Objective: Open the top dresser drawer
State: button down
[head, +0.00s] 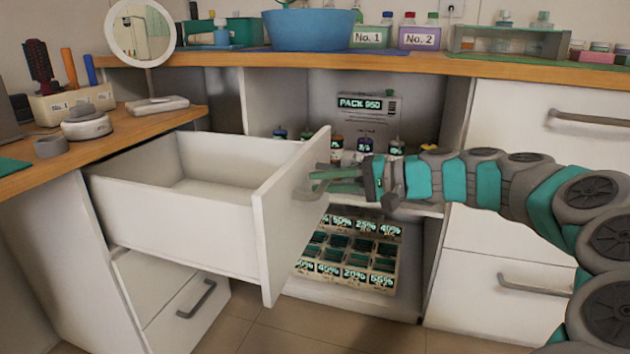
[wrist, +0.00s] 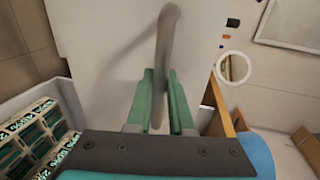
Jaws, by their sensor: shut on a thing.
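The top dresser drawer (head: 190,210) on the left is pulled well out, and its white box looks empty in the head view. Its white front panel (head: 275,235) faces right, toward my arm. My gripper (head: 335,181) is at the outer face of that panel, shut on the drawer's handle (wrist: 166,50). In the wrist view my green fingers (wrist: 162,105) stand on both sides of the grey bar handle. In the head view the handle is partly hidden by my fingers.
Below is a closed lower drawer with a grey handle (head: 197,299). An open shelf behind holds bottles and a crate of labelled boxes (head: 350,262). White drawers (head: 500,290) stand at the right. The wooden counter above carries a blue basin (head: 308,30) and a round mirror (head: 141,33).

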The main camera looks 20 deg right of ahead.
jog(key=c, duration=0.8)
grip_release()
jog(key=shift+d, duration=0.1)
jog(key=p+v, duration=0.1)
jog(key=v, duration=0.6)
jog(key=shift+s+d, duration=0.2)
jog(key=shift+d, duration=0.1)
